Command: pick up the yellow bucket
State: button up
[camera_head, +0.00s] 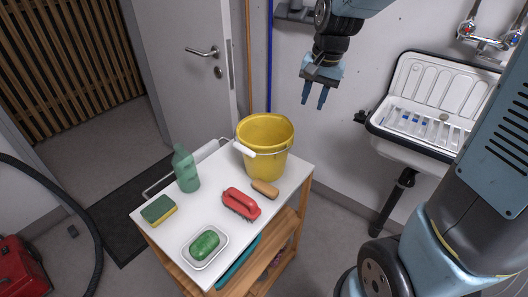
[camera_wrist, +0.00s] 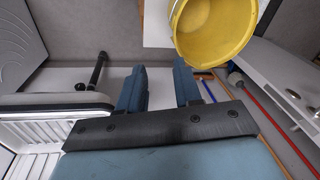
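The yellow bucket (camera_head: 264,150) stands upright on the back right part of a small white-topped cart (camera_head: 165,222). Its handle is down, with a white grip on the left side of the bucket. My gripper (camera_head: 314,104) is open and empty, above and to the right of the bucket, with its fingers pointing down. In the wrist view the two blue fingers of my gripper (camera_wrist: 160,85) are apart with nothing between them. The bucket (camera_wrist: 212,30) shows there beyond the fingers, at the upper right, and its top edge is cut off.
The cart also bears a green bottle (camera_head: 186,170), a red brush (camera_head: 241,203), a wooden-coloured piece (camera_head: 265,188), a sponge (camera_head: 158,209) and green soap in a dish (camera_head: 205,243). A white sink (camera_head: 420,115) hangs on the wall at right. A door (camera_head: 190,80) stands behind.

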aim_at(290, 141)
jog(key=shift+m+g, duration=0.5)
jog(key=w+a+f, duration=0.1)
jog(key=f, duration=0.5)
jog(key=w+a+f, duration=0.1)
jog(key=a+f, duration=0.1)
jog(key=f, duration=0.3)
jog(key=w+a+f, duration=0.1)
jog(key=w+f, duration=0.1)
jog(key=f, duration=0.4)
jog(key=shift+a+f, duration=0.35)
grip_shut()
dwell(0.5)
